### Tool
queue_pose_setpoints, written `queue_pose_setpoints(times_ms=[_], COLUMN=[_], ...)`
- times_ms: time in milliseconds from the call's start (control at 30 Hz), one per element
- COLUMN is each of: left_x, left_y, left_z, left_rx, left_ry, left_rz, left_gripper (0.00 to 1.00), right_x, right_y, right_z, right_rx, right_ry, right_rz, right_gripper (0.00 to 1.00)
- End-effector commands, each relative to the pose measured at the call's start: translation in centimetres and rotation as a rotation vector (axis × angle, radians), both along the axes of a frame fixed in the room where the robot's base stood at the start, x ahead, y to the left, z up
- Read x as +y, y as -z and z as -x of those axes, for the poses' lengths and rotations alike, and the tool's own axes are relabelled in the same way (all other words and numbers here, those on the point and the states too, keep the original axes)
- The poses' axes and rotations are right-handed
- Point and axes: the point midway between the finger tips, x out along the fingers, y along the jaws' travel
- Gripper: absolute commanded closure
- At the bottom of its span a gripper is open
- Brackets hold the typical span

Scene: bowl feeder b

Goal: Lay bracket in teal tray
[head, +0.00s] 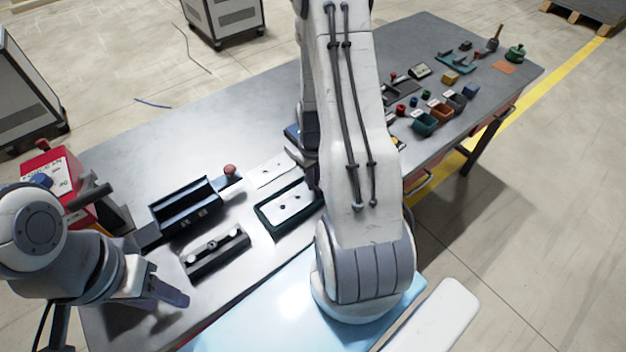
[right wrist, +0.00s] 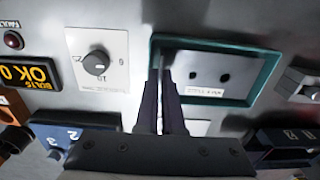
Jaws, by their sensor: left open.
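The teal tray (head: 262,222) lies flat on the table, left of my right arm. Inside it lies a pale flat piece with two dark holes (head: 290,206), which looks like the bracket. The right wrist view shows the tray rim (right wrist: 210,43) and the holed piece (right wrist: 207,72) inside it. My right gripper (right wrist: 160,75) points down at the tray's edge. Its fingers look close together, but I cannot tell whether anything is between them. In the head view my arm mostly hides it. My left gripper (head: 165,285) is open and empty over the table's near left part.
A dark fixture with silver studs (head: 215,252) and a black clamp with a red knob (head: 190,208) stand left of the tray. Another pale plate (head: 272,170) lies behind it.

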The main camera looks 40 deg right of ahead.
Motion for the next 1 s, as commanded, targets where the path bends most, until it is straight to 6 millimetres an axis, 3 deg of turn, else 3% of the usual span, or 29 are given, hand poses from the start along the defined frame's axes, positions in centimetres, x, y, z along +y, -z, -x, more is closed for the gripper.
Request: queue_pose_setpoints(times_ms=[200, 300, 667, 767, 1000], left_x=[0.0, 0.0, 0.0, 0.0, 0.0], left_y=[0.4, 0.3, 0.3, 0.4, 0.7], left_z=[0.0, 0.0, 0.0, 0.0, 0.0], left_rx=[0.0, 0.0, 0.0, 0.0, 0.0], left_ry=[0.0, 0.0, 0.0, 0.0, 0.0], left_rz=[0.0, 0.0, 0.0, 0.0, 0.0], left_gripper=[0.5, 0.5, 0.5, 0.5, 0.5], right_x=[0.0, 0.0, 0.0, -0.1, -0.1], right_y=[0.5, 0.4, 0.2, -0.7, -5.1], right_z=[0.0, 0.0, 0.0, -0.1, -0.1], right_rx=[-0.001, -0.001, -0.001, -0.003, -0.007], right_ry=[0.0, 0.0, 0.0, -0.001, 0.001], right_rz=[0.0, 0.0, 0.0, 0.002, 0.004], right_gripper=[1.0, 0.6, 0.6, 0.6, 0.6])
